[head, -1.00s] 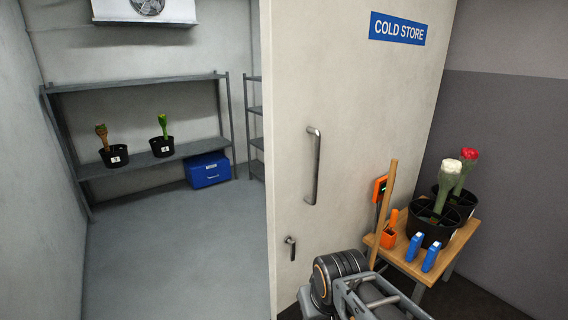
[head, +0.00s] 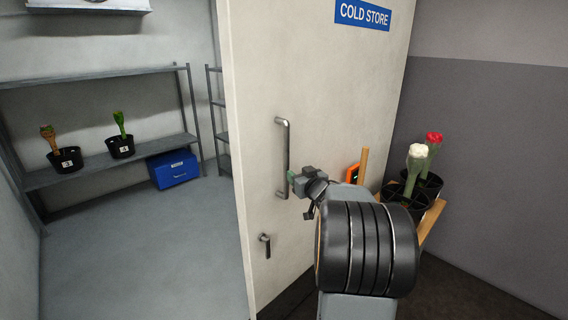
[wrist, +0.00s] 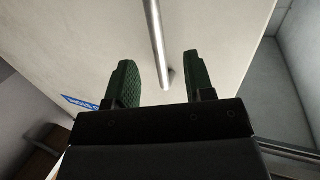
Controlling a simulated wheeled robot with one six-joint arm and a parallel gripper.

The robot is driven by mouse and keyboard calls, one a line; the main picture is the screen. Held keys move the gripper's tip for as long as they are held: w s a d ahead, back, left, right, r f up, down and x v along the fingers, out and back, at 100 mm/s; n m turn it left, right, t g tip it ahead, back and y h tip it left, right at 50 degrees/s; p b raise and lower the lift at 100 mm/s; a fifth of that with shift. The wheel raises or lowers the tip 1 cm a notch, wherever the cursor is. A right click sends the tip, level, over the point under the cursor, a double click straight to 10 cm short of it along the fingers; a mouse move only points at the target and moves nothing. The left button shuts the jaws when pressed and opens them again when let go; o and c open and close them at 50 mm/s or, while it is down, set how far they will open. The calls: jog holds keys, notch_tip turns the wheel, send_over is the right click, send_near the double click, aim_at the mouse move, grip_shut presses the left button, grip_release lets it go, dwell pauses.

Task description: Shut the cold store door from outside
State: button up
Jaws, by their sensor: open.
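The cold store door (head: 330,90) stands open, a pale panel with a blue COLD STORE sign (head: 362,14). Its vertical metal bar handle (head: 284,158) is on the door's left part, with a small lever (head: 265,245) below it. My gripper (head: 292,180) is at the lower part of the bar handle. In the wrist view my gripper (wrist: 158,80) is open, its green pads apart, and the bar handle (wrist: 156,40) runs between or just beyond them. I cannot tell whether a pad touches the bar.
At right, black buckets (head: 408,197) with tulips stand on a wooden table, partly hidden by my arm.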

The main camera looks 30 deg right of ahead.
aim_at(288, 163)
jog(key=w+d, duration=0.1)
jog(key=w, duration=0.3)
jog(key=w+y+p, duration=0.1)
jog(key=w, duration=0.3)
jog(key=w+d+f+n+t+y+p, duration=0.1)
jog(key=w, duration=0.4)
jog(key=shift+d, duration=0.35)
grip_shut()
